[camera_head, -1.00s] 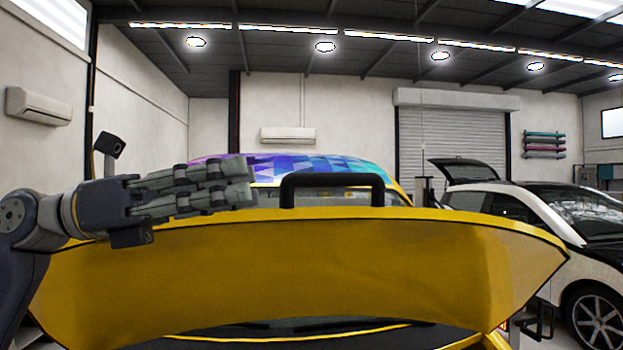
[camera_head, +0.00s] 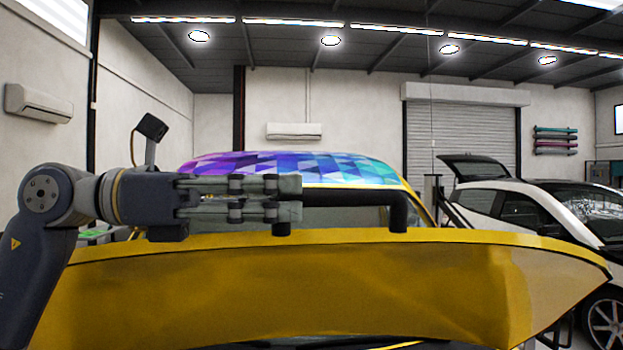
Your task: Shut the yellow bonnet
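The yellow bonnet (camera_head: 300,290) is raised, its wide front panel facing me across the lower part of the head view. A black bar handle (camera_head: 360,199) stands on its top edge. My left gripper (camera_head: 300,198) comes in from the left, level with the handle. Its fingers lie one above the other and overlap the handle's left end, hiding that corner. Whether they are closed around the bar or only in front of it cannot be told. My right gripper is not in view.
The yellow car's roof (camera_head: 290,168) with a purple and blue geometric wrap shows behind the bonnet. A white and black car (camera_head: 540,208) with its tailgate up stands at the right. A shutter door (camera_head: 460,140) is in the back wall.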

